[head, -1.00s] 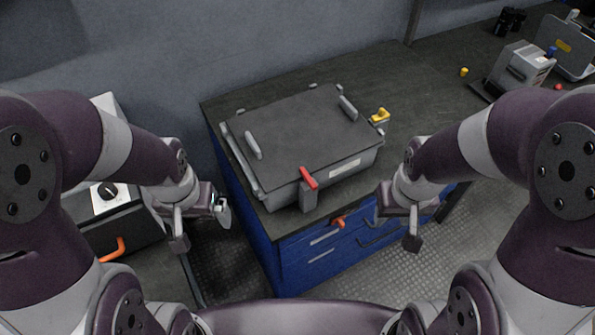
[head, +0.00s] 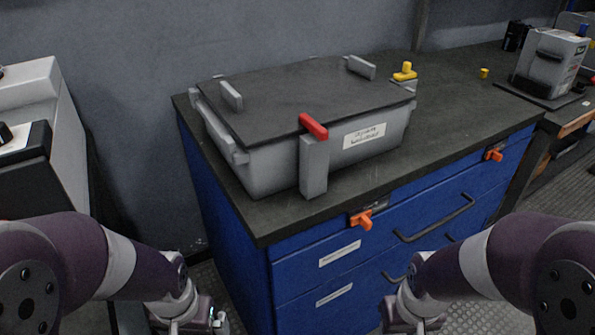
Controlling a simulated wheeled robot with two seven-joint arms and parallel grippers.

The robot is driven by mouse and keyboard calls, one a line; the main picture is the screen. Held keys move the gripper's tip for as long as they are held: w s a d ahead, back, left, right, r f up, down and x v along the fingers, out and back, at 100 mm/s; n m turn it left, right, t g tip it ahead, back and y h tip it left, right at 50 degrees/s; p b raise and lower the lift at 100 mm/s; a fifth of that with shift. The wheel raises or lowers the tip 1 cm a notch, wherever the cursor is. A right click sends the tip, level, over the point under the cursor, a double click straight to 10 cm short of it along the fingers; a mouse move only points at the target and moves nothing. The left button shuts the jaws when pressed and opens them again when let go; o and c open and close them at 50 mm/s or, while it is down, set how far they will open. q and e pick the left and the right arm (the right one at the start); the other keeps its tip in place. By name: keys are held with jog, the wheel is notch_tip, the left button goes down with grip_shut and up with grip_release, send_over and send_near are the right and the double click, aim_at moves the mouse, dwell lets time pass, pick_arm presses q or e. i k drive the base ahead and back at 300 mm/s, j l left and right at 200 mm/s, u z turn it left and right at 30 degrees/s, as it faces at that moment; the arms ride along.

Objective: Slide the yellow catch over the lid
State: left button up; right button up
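In the head view, the yellow catch (head: 404,72) stands at the right end of the box, beside the lid's back right part. The dark flat lid (head: 300,95) lies on the grey box (head: 262,172), with two grey handles on it. A red catch (head: 313,126) sits on a grey post at the front of the box, its end at the lid's front edge. My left gripper (head: 205,325) is low at the bottom edge, left of the cabinet and mostly cut off. My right gripper (head: 412,322) is low in front of the drawers. Fingers of both are not clear.
The box stands on a dark worktop (head: 460,110) over a blue cabinet (head: 350,240) with orange latches (head: 364,219) and drawer handles. A small yellow piece (head: 484,73) and a grey device (head: 549,62) are at the right. Grey equipment (head: 45,100) stands left.

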aim_at(407, 73)
jog(key=l+u, duration=0.2)
jog(key=l, duration=0.2)
jog(key=l+u, duration=0.25)
jog(key=l, duration=0.15)
jog(key=k+l+u, duration=0.2)
jog(key=l, duration=0.2)
jog(key=l+u, duration=0.2)
jog(key=l, duration=0.2)
jog(key=k+l+u, duration=0.2)
jog(key=l, duration=0.2)
jog(key=l+u, duration=0.25)
jog(key=k+l+u, duration=0.2)
jog(key=l, duration=0.25)
